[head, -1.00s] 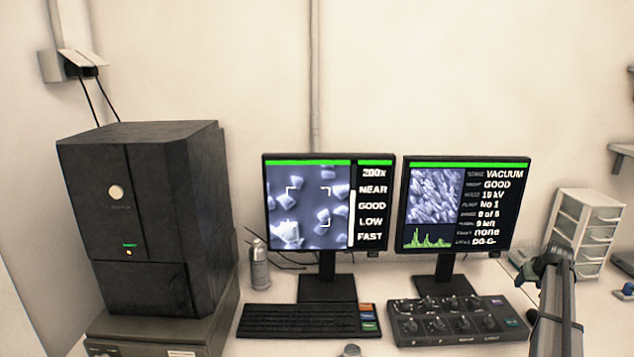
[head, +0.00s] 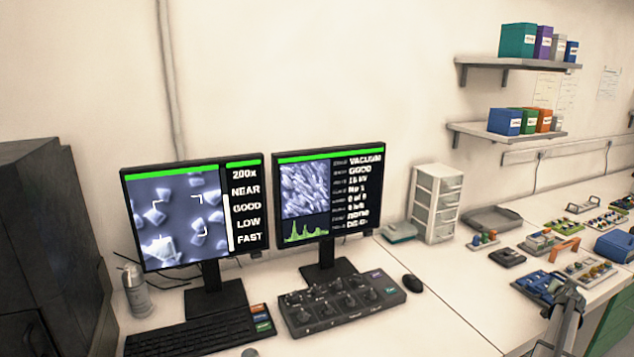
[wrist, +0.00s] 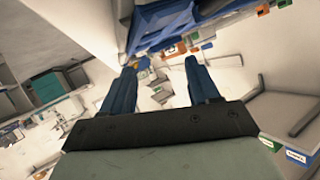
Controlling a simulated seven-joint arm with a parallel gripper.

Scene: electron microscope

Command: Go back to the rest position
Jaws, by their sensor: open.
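My gripper (wrist: 161,85) is open and empty in the wrist view, its two blue fingers apart with the bench area blurred and tilted beyond them. In the head view my arm and gripper (head: 568,300) show at the lower right, over the right part of the bench. No object is held.
Two monitors (head: 330,195) stand behind a keyboard (head: 190,335) and a knob panel (head: 340,305). A dark microscope cabinet (head: 45,240) is at the left. A white drawer unit (head: 434,203) and small parts trays (head: 595,222) stand to the right.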

